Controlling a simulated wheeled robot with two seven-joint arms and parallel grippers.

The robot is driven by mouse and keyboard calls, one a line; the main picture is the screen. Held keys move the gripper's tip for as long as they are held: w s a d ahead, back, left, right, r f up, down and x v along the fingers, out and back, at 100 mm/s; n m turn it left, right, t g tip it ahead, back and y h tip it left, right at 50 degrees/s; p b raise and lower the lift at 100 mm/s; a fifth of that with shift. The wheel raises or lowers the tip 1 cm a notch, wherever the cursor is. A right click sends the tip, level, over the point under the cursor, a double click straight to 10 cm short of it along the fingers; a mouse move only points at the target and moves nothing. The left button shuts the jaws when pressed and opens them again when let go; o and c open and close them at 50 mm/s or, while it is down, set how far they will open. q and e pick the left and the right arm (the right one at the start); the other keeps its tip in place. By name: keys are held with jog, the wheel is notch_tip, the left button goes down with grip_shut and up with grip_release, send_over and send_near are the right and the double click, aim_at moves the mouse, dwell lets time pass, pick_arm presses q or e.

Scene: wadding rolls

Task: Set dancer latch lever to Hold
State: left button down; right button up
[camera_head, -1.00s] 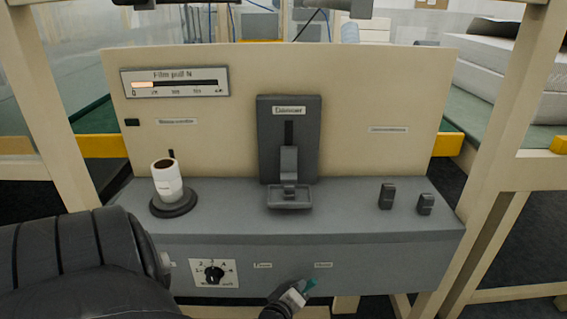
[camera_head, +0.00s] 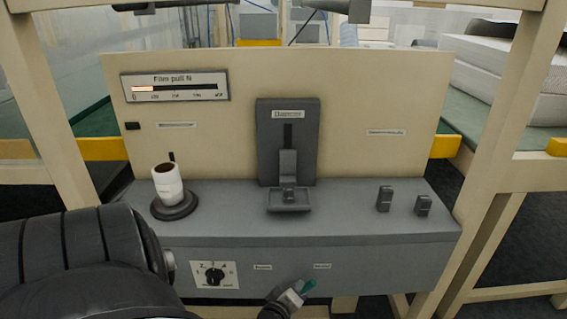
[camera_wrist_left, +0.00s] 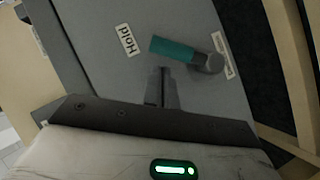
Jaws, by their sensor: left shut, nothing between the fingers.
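The latch lever has a teal handle (camera_wrist_left: 185,50) on a grey round hub (camera_wrist_left: 211,63) in the left wrist view. The handle's free end points toward the white "Hold" label (camera_wrist_left: 128,40). A second label (camera_wrist_left: 222,55), unreadable, lies beside the hub. My right gripper is not in view.
The grey console (camera_head: 350,250) carries a rotary dial (camera_head: 215,275), a white cup-like roll (camera_head: 167,185) on a round base, a central slide unit (camera_head: 288,150) and two small switches (camera_head: 384,198). A "Film pull N" gauge (camera_head: 175,86) is on the back panel. Frame posts stand at both sides.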

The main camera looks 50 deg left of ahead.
pick_arm(q)
jog(key=a+r+p+v, duration=0.1)
jog(key=p+v, duration=0.1)
jog(key=v, duration=1)
jog(key=shift+a+r, duration=0.15)
